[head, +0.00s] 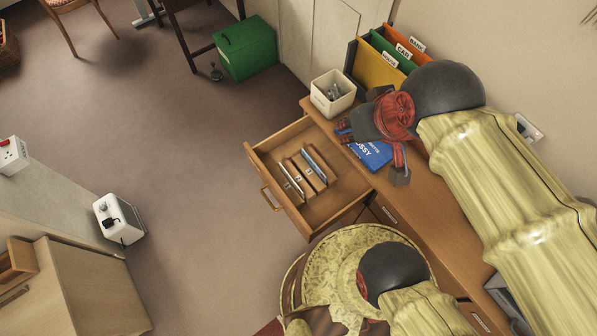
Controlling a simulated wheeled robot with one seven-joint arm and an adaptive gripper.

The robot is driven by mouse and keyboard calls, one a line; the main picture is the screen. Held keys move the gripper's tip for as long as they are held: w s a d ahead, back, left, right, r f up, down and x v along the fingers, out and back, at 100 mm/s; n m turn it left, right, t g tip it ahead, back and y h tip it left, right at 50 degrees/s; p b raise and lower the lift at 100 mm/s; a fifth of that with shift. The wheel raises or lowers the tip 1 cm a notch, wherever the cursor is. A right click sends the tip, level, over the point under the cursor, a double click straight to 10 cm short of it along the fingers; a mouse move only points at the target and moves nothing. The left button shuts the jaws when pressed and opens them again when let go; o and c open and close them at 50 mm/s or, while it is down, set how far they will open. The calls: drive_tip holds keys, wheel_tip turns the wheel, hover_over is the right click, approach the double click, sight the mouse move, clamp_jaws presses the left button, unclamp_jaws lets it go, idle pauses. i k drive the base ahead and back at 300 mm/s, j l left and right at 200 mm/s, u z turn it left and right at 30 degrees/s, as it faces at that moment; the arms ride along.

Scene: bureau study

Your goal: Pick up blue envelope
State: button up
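A flat blue item with white lettering (377,159), which looks like the blue envelope, lies on the wooden bureau top (420,208) near its front edge. My gripper (371,152) is over it, with one finger to its upper left and the other to its right. The fingers are wide apart, so the gripper looks open. The gripper body hides the upper part of the blue item. I cannot tell whether the fingers touch it or the top.
An open drawer (262,160) with several slim upright items sticks out left of the bureau. A white pot (333,88) and a file rack with yellow, green and orange folders (378,66) stand behind my gripper. A green box (246,50) is on the floor.

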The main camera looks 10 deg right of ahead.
sight(316, 169)
drive_tip(key=z, duration=1.6)
drive_tip(key=u, duration=1.55)
drive_tip(key=j+z, duration=0.4)
drive_tip(key=j, duration=0.2)
drive_tip(key=k, duration=0.05)
